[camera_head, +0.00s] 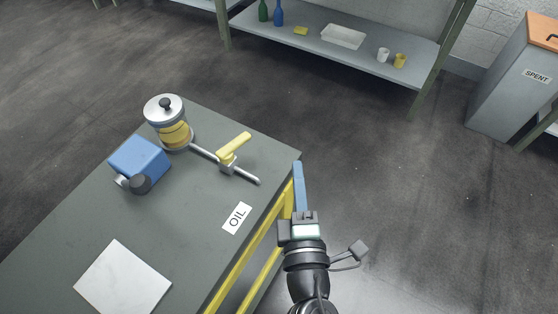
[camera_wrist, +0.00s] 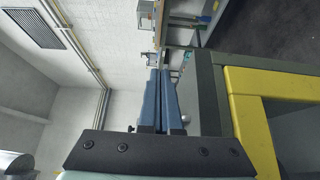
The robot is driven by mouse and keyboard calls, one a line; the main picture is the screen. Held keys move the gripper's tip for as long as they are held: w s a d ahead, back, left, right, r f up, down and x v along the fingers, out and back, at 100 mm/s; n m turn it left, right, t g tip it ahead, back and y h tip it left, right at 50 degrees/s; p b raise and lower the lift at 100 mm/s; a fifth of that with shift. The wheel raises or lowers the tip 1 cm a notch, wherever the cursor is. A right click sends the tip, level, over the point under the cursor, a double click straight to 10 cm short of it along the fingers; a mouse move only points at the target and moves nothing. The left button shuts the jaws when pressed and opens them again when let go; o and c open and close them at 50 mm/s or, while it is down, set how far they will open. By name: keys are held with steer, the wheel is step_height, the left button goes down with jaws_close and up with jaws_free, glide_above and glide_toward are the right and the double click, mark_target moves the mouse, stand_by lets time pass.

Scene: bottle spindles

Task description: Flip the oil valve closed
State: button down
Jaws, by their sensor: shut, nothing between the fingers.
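The oil valve has a yellow lever handle (camera_head: 234,148) on a small valve body (camera_head: 227,168), set in a thin metal pipe (camera_head: 205,153). The handle slants up to the right, across the pipe rather than along it. The pipe leads from a metal-lidded oil vessel (camera_head: 169,122) with amber contents. An "OIL" label (camera_head: 237,217) lies on the bench in front of the valve. My gripper (camera_head: 298,166) is shut and empty, just off the bench's right edge, to the right of the valve and apart from it. The wrist view shows its blue fingers (camera_wrist: 159,85) together; the valve does not show there.
The grey bench (camera_head: 165,218) has a yellow frame below its edge. A blue box-shaped device (camera_head: 139,162) and a pale plate (camera_head: 122,281) are on it. A shelf (camera_head: 330,59) and a "SPENT" bin (camera_head: 515,85) stand farther off. The floor to the right is clear.

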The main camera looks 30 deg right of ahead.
steer(key=shift+s+d+r, duration=0.1)
steer(key=shift+s+d, duration=0.2)
steer(key=shift+s, duration=0.55)
steer(key=shift+s+d, duration=0.25)
steer(key=shift+s, duration=0.55)
